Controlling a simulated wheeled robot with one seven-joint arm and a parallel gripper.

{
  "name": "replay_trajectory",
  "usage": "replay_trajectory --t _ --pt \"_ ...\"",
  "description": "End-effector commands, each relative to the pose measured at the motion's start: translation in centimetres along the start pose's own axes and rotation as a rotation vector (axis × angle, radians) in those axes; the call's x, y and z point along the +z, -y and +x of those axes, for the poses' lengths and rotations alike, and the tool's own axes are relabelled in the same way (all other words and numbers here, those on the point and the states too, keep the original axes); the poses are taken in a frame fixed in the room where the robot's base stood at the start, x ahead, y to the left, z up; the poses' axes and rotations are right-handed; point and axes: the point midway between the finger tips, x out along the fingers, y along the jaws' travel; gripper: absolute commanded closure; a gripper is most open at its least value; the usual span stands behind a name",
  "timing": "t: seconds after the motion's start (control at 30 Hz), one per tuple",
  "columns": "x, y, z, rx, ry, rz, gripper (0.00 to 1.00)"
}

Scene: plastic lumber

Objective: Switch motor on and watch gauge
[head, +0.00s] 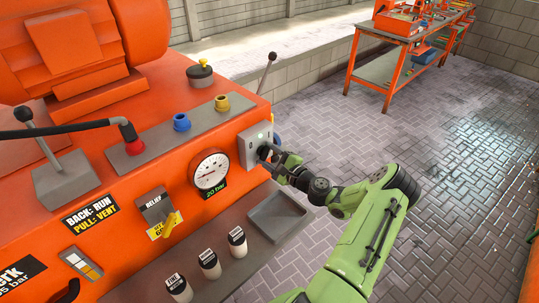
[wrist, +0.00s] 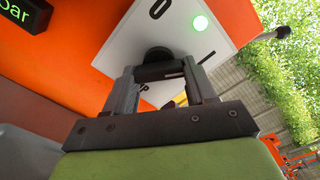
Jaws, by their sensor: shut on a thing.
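The motor switch is a dark knob (wrist: 157,57) on a pale plate (head: 247,146) on the right end of the orange machine's front. A green light (wrist: 199,24) glows on the plate. My gripper (wrist: 160,73) is shut on the knob, with one finger on each side of it. In the head view my gripper (head: 273,158) reaches the plate from the right and hides part of the knob. The round gauge (head: 210,171) has a white face and sits left of the plate, with a green "20 bar" readout (head: 214,193) below it.
On the machine are a relief lever (head: 162,222) with a yellow tag, a red plug (head: 131,141) with a black hose, and levers at left (head: 42,135) and right (head: 266,72). A grey tray (head: 279,217) lies below my arm.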

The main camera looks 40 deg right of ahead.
Motion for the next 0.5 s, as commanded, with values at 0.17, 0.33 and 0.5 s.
replay_trajectory --t 0.17,0.33,0.5 --pt "-0.03 -0.09 -0.01 0.001 -0.001 0.007 0.75" --pt "-0.03 -0.10 -0.01 0.001 -0.001 0.008 0.75" --pt "-0.02 -0.09 -0.01 0.001 0.000 0.007 0.25"
